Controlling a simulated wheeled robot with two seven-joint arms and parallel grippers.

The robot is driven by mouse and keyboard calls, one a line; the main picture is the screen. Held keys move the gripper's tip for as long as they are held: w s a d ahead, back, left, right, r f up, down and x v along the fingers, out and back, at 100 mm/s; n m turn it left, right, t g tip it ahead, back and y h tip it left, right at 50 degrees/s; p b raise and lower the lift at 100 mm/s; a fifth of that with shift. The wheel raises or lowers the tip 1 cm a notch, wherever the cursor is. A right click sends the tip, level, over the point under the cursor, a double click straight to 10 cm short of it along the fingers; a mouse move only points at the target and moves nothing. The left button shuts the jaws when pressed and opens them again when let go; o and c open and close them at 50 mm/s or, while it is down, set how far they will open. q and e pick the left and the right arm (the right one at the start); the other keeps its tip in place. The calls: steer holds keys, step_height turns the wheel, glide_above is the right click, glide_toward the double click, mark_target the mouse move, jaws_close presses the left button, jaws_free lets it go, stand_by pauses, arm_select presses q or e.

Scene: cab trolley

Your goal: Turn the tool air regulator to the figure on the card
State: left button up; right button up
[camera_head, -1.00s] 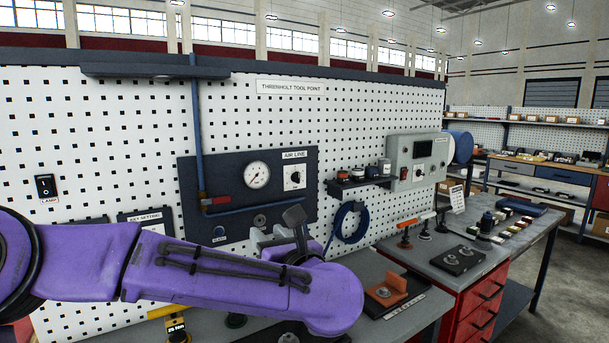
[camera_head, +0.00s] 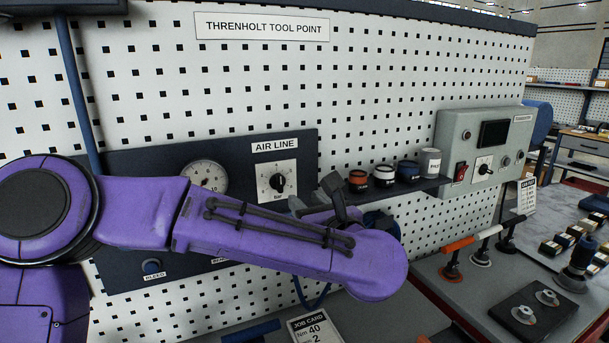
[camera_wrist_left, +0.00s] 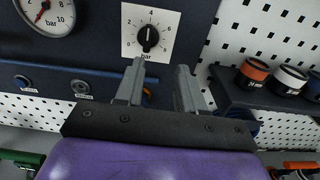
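The tool air regulator (camera_head: 277,183) is a black knob on a white scale plate under the AIR LINE label. It also shows in the left wrist view (camera_wrist_left: 148,38), with figures around it; I cannot read its setting surely. The job card (camera_head: 314,328) lies at the bottom edge, showing "Nm 40" and a "2" below; its lower part is cut off. My left gripper (camera_wrist_left: 160,78) is open and empty, its two grey fingers apart, below and just right of the knob and not around it. In the head view my purple arm hides most of it. My right gripper is out of view.
A pressure gauge (camera_head: 205,179) sits left of the regulator, partly behind my arm. A shelf (camera_head: 400,188) with several small pots stands close to the right. A grey control box (camera_head: 487,147) is beyond it. Lever-handled tools (camera_head: 452,262) stand on the bench.

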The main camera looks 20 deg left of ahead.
mark_target(281, 183)
arm_select(q)
steer(key=a+p, duration=0.1)
steer(key=a, duration=0.1)
steer(key=w+a+r+p, duration=0.1)
steer(key=a+p, duration=0.1)
steer(key=a, duration=0.1)
steer(key=w+a+r+p, duration=0.1)
steer(key=a+p, duration=0.1)
steer(key=shift+a, duration=0.3)
steer(key=shift+w+d, duration=0.2)
steer(key=shift+d, duration=0.3)
steer(key=shift+w+a+f, duration=0.35)
steer(key=shift+w+f, duration=0.05)
steer(key=shift+w, duration=0.2)
steer(key=shift+w+a+f, duration=0.3)
steer(key=shift+w+f, duration=0.1)
steer(key=shift+w, duration=0.2)
steer(key=c, duration=0.3)
steer(key=shift+s+a, duration=0.1)
steer(key=shift+a, duration=0.1)
jaws_close()
steer(key=shift+s+d+r, duration=0.2)
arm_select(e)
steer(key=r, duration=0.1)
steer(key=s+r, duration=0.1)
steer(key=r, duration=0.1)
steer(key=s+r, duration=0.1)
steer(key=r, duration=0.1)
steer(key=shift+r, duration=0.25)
